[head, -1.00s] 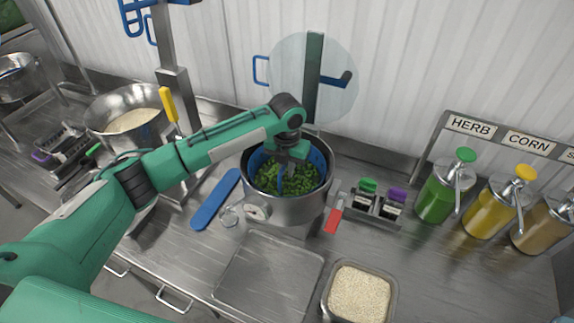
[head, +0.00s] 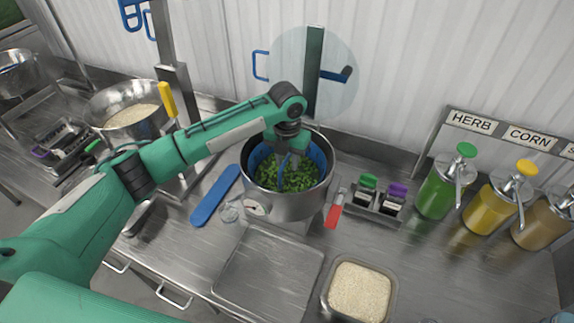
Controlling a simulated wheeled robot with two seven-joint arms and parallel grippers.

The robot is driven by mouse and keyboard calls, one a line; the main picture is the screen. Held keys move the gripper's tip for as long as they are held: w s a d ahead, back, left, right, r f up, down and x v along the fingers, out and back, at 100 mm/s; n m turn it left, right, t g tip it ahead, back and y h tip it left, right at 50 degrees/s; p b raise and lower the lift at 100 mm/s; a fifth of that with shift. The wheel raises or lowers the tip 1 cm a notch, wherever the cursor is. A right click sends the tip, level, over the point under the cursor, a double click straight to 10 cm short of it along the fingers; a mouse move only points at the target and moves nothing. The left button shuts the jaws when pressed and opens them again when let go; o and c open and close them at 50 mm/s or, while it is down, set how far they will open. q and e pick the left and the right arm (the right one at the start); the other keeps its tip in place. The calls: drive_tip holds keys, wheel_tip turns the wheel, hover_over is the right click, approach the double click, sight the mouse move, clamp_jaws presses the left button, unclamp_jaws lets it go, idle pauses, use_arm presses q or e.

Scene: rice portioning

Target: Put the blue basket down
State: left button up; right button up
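The blue basket (head: 319,156) sits inside the round steel pot (head: 285,205) in the middle of the counter. It is full of chopped green herbs or vegetables (head: 270,178), and its blue rim shows along the pot's inner wall. My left gripper (head: 288,160) points down over the basket from above. Its fingers meet at the blue handle, which rises from the green pieces, and they look shut on it. The fingertips are partly hidden by the wrist and the handle. Whether the basket rests on the pot's bottom is hidden. My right gripper is not in view.
A steel bowl of grain (head: 130,112) stands at the left, and a tray of grain (head: 360,290) at the front. An empty steel tray (head: 268,275) lies before the pot. A blue bar (head: 215,195), a red-handled tool (head: 333,214), small jars (head: 378,198) and sauce pumps (head: 437,185) surround it.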

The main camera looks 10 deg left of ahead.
use_arm(q)
wheel_tip(320, 180, up, 9)
drive_tip(key=b, duration=0.3)
drive_tip(key=shift+r, duration=0.2)
drive_tip(key=shift+r+b, duration=0.3)
drive_tip(key=shift+r, duration=0.1)
